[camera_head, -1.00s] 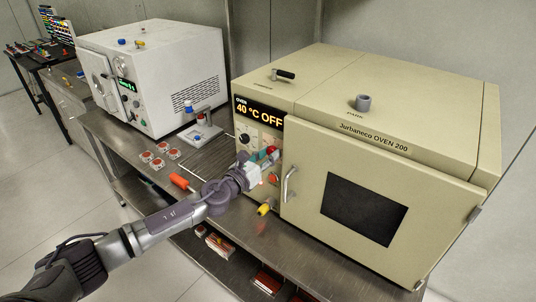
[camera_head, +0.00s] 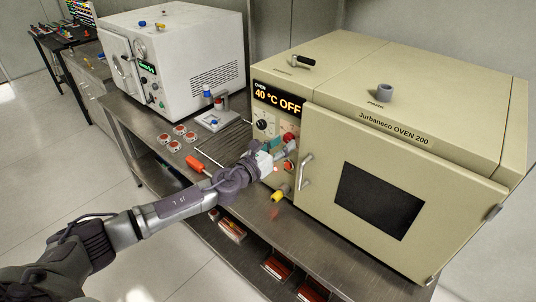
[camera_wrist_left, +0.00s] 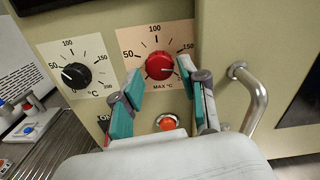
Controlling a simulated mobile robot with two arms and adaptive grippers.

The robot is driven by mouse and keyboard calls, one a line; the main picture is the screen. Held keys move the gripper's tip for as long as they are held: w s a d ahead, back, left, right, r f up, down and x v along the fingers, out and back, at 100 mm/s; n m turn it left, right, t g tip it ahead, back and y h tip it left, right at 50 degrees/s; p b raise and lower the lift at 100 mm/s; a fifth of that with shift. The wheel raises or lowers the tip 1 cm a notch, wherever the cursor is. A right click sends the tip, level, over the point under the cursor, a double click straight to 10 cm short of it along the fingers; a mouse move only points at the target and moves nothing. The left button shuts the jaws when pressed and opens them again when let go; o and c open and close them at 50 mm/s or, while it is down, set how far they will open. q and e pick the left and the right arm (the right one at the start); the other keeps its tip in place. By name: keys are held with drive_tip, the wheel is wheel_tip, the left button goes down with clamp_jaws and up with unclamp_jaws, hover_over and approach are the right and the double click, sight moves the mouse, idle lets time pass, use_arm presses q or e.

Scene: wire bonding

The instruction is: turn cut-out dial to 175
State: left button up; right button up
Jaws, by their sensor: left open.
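The cut-out dial is a red knob (camera_wrist_left: 160,65) on a beige scale marked MAX °C, with 50, 100 and 150 readable. It also shows on the oven front in the head view (camera_head: 288,137). Its pale pointer mark appears toward the lower right, past the 150, but I cannot read the exact value. My left gripper (camera_wrist_left: 159,73) is open, its teal-padded fingers on either side of the red knob's lower part. I cannot tell whether they touch it. In the head view, the left gripper (camera_head: 279,150) is at the oven's control panel. My right gripper is not in view.
A black temperature dial (camera_wrist_left: 76,75) sits left of the red one. An orange-red button (camera_wrist_left: 168,122) lies below, between the fingers. The door handle (camera_wrist_left: 248,95) stands out close to the right finger. The oven display (camera_head: 277,100) reads 40 °C OFF.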

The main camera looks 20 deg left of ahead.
use_arm(q)
drive_tip(key=v, duration=1)
drive_tip(key=shift+s, duration=0.2)
drive_tip(key=shift+a, duration=0.1)
